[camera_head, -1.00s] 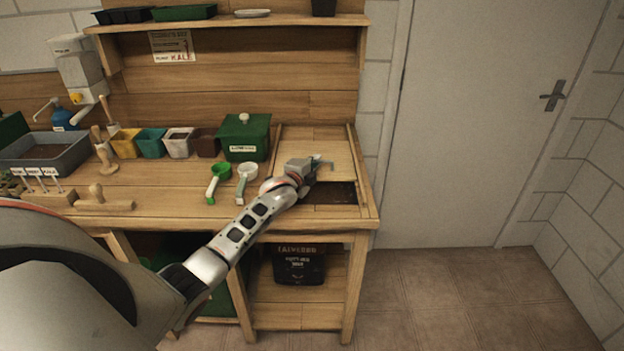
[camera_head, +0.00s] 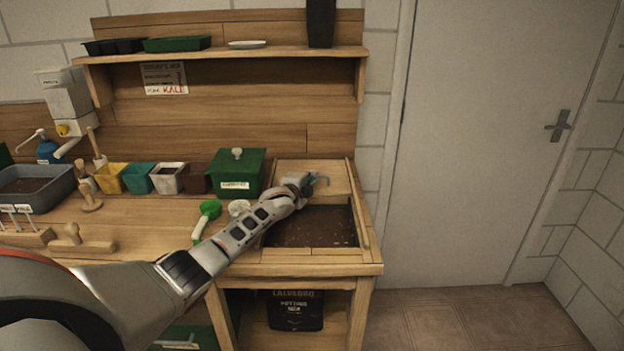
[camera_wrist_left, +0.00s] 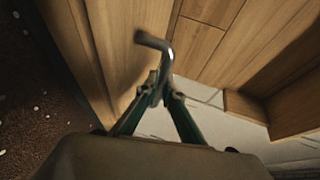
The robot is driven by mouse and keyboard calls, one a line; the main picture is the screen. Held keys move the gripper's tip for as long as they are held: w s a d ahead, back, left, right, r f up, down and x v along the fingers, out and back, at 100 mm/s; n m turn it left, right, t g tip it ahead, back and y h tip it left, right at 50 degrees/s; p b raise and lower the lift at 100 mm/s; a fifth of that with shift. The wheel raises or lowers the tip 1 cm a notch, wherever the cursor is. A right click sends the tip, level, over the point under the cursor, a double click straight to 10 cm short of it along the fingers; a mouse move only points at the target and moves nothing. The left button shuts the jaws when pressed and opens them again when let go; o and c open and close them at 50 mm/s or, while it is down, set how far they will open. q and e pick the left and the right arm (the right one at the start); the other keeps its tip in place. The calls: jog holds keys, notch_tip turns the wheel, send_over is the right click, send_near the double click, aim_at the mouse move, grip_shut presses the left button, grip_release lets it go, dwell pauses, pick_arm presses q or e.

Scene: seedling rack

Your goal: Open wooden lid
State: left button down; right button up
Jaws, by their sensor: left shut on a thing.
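The wooden lid (camera_head: 338,184) lies flat at the back of the recess on the right of the bench, and the dark soil bin (camera_head: 308,231) is exposed in front of it. My left gripper (camera_head: 316,180) is over the lid, shut on its handle. In the left wrist view, the gripper (camera_wrist_left: 158,90) has its two fingers closed together at the bent metal handle (camera_wrist_left: 154,42), with the lid's wood (camera_wrist_left: 125,45) beside it and soil (camera_wrist_left: 25,90) at the left. The fingers hide part of the handle. My right gripper is not in view.
A green box (camera_head: 236,175) stands left of the lid, close to my left forearm. A green scoop (camera_head: 207,212) and a pale scoop (camera_head: 238,207) lie near the forearm. The shelf (camera_head: 230,53) hangs above the back. A door (camera_head: 480,150) is at the right.

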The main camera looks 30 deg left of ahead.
pick_arm(q)
jog(key=c, duration=2.4)
grip_release()
jog(key=shift+c, duration=0.2)
jog(key=shift+s, duration=0.1)
jog(key=v, duration=1.2)
jog(key=shift+f, duration=0.1)
